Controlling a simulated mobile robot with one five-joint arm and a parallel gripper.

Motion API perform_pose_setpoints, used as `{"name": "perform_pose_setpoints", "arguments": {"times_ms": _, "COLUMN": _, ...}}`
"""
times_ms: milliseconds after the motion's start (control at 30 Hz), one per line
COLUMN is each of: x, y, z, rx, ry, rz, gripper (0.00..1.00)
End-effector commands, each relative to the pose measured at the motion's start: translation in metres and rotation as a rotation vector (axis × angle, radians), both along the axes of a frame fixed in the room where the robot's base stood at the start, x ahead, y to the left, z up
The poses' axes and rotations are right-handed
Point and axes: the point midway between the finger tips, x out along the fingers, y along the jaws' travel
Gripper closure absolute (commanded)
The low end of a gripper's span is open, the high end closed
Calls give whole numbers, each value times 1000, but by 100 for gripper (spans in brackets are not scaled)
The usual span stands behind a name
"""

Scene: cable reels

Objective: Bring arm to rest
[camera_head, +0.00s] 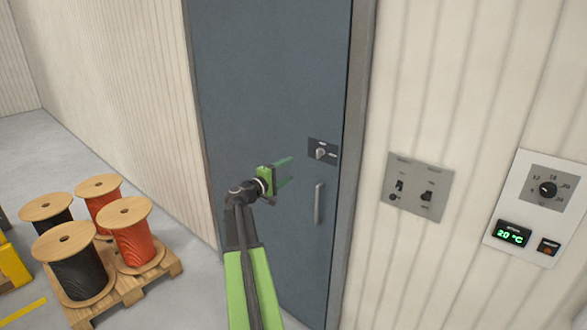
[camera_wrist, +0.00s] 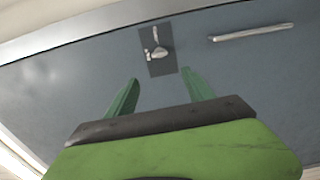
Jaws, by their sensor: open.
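My gripper (camera_head: 287,172) is open and empty at the end of my raised green arm, in front of a closed blue-grey door (camera_head: 270,75). Its two green fingers also show in the wrist view (camera_wrist: 160,92), spread apart and pointing toward the door. A dark lock plate with a small turn knob (camera_head: 321,152) sits on the door just to the right of the fingers. It shows beyond the fingertips in the wrist view (camera_wrist: 158,52). I see no contact between the fingers and the plate.
A vertical handle (camera_head: 319,203) is below the lock. A switch panel (camera_head: 419,187) and a thermostat panel (camera_head: 535,210) reading 20 °C are on the right wall. Black and orange cable reels (camera_head: 75,262) stand on a wooden pallet (camera_head: 130,291) at lower left. Floor behind them is clear.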

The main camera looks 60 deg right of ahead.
Motion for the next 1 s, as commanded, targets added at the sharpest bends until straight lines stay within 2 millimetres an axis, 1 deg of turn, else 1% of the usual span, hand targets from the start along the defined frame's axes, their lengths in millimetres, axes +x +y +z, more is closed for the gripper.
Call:
{"name": "perform_pose_setpoints", "arguments": {"times_ms": 467, "x": 1, "y": 1, "z": 0, "rx": 0, "ry": 0, "rz": 1, "gripper": 39}}
{"name": "perform_pose_setpoints", "arguments": {"times_ms": 533, "x": 10, "y": 5, "z": -1, "rx": 0, "ry": 0, "rz": 14, "gripper": 39}}
{"name": "perform_pose_setpoints", "arguments": {"times_ms": 567, "x": 19, "y": 10, "z": -2, "rx": 0, "ry": 0, "rz": 26, "gripper": 39}}
{"name": "perform_pose_setpoints", "arguments": {"times_ms": 600, "x": 35, "y": 18, "z": -4, "rx": 0, "ry": 0, "rz": 48, "gripper": 39}}
{"name": "perform_pose_setpoints", "arguments": {"times_ms": 667, "x": 71, "y": 39, "z": -8, "rx": 0, "ry": 0, "rz": 98, "gripper": 39}}
{"name": "perform_pose_setpoints", "arguments": {"times_ms": 700, "x": 98, "y": 57, "z": -11, "rx": 0, "ry": 0, "rz": 138, "gripper": 39}}
{"name": "perform_pose_setpoints", "arguments": {"times_ms": 767, "x": 139, "y": 92, "z": -15, "rx": 2, "ry": -3, "rz": 205, "gripper": 39}}
{"name": "perform_pose_setpoints", "arguments": {"times_ms": 800, "x": 164, "y": 116, "z": -22, "rx": 16, "ry": -15, "rz": 249, "gripper": 39}}
{"name": "perform_pose_setpoints", "arguments": {"times_ms": 867, "x": 197, "y": 156, "z": -34, "rx": 51, "ry": -45, "rz": 310, "gripper": 39}}
{"name": "perform_pose_setpoints", "arguments": {"times_ms": 900, "x": 217, "y": 185, "z": -45, "rx": 83, "ry": -69, "rz": 346, "gripper": 39}}
{"name": "perform_pose_setpoints", "arguments": {"times_ms": 967, "x": 241, "y": 228, "z": -63, "rx": 142, "ry": -109, "rz": 391, "gripper": 39}}
{"name": "perform_pose_setpoints", "arguments": {"times_ms": 1000, "x": 254, "y": 258, "z": -76, "rx": 191, "ry": -138, "rz": 417, "gripper": 39}}
